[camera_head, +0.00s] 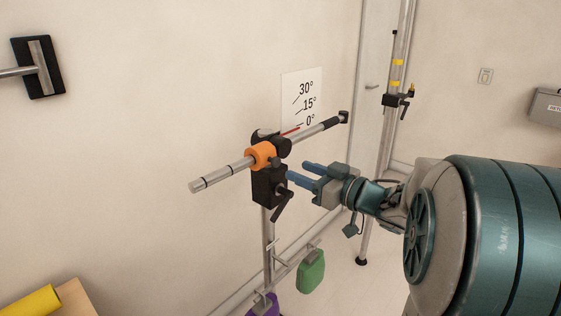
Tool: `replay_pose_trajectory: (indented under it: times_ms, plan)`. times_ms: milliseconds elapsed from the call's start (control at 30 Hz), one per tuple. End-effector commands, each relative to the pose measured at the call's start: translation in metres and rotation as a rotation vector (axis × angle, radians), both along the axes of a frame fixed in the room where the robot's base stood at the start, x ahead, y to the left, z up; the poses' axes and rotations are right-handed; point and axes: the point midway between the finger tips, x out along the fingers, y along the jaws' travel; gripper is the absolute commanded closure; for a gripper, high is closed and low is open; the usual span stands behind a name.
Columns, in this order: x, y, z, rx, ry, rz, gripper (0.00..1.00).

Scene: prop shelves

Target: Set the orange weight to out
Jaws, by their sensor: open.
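The orange weight (262,154) is a ring around a metal rod (222,175), close to the black pivot block (268,186). The rod slopes up to the right and has dark ring marks on its left part and a black end at upper right. A red pointer (290,132) lies near the 0° mark on a white angle card (303,98). My gripper (302,174) is right of the pivot block, with its two blue fingers apart and pointing left. It appears empty and is apart from the orange weight. Whether a finger touches the block is unclear.
A black clamp lever (284,205) hangs below the block on an upright post. A green object (311,271) and a purple one (265,306) are low down. Another stand (385,140) is behind my arm. The space left of the rod is clear.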

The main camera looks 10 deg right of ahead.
Motion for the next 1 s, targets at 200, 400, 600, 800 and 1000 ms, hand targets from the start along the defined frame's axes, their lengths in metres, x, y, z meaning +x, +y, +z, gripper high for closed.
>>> replay_pose_trajectory:
  times_ms: [200,400,600,800,1000]
  plan:
    - [0.036,0.027,0.000,-0.001,0.001,0.002,0.56]
    - [0.054,0.039,0.000,-0.001,-0.001,0.000,0.56]
    - [0.058,0.042,0.000,0.000,-0.001,-0.002,0.56]
    - [0.058,0.042,0.000,0.000,-0.001,-0.002,0.62]
    - [0.058,0.042,0.000,0.000,-0.001,-0.002,1.00]
